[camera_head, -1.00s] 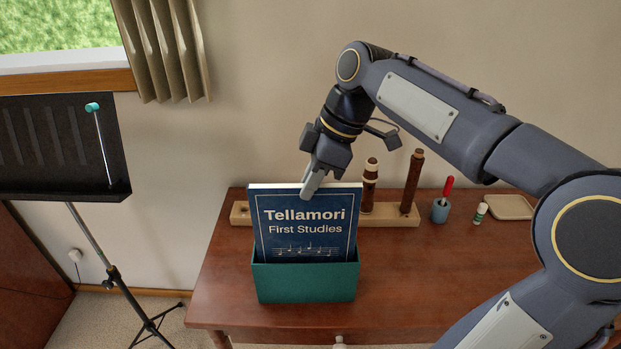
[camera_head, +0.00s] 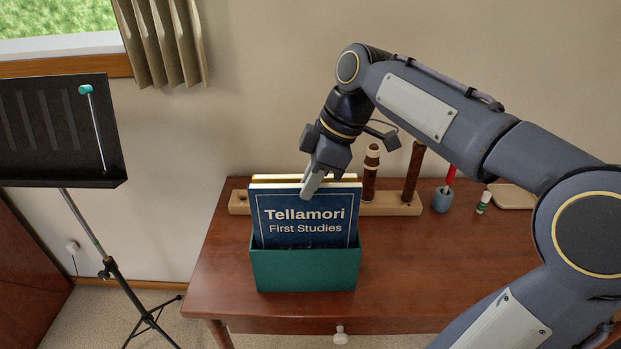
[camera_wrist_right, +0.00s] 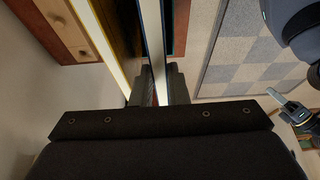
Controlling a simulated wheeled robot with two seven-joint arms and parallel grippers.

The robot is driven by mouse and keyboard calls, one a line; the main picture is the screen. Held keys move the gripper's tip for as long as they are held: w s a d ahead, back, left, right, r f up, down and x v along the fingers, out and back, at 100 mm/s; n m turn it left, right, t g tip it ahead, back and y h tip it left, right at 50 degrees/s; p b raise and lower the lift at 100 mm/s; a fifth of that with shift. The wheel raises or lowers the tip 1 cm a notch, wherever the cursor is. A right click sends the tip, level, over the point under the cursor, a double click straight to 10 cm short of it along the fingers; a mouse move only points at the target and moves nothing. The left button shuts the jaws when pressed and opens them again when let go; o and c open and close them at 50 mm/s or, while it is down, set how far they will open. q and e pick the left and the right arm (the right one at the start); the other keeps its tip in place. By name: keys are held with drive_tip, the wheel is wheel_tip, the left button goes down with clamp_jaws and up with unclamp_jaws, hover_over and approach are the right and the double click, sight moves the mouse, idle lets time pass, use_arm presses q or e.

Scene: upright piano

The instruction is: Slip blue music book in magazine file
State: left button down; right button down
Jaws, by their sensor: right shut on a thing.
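The blue music book (camera_head: 303,212), titled "Tellamori First Studies", stands upright in the green magazine file (camera_head: 304,271). Its upper part shows above the file's front wall; its lower part is hidden inside. My right gripper (camera_head: 312,188) is shut on the book's top edge, right of its middle. The right wrist view shows the book's pale edge (camera_wrist_right: 151,35) between the two fingers (camera_wrist_right: 158,88). A second book or sheaf with a pale yellow top edge (camera_head: 285,177) stands close behind the blue one.
Behind the file, a wooden rack (camera_head: 390,209) holds brown instrument parts. A blue cup (camera_head: 442,200), a small bottle (camera_head: 484,202) and a beige tray (camera_head: 512,196) stand at the back right. The tabletop (camera_head: 420,262) right of the file is clear. A music stand (camera_head: 55,130) is at left.

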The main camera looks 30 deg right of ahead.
drive_tip(key=shift+f+b, duration=0.55)
drive_tip(key=shift+f, duration=0.25)
drive_tip(key=c, duration=1.3)
unclamp_jaws()
drive_tip(key=shift+c, duration=0.2)
drive_tip(key=shift+p+v, duration=0.8)
drive_tip(key=shift+v, duration=3.1)
drive_tip(key=shift+s, duration=0.1)
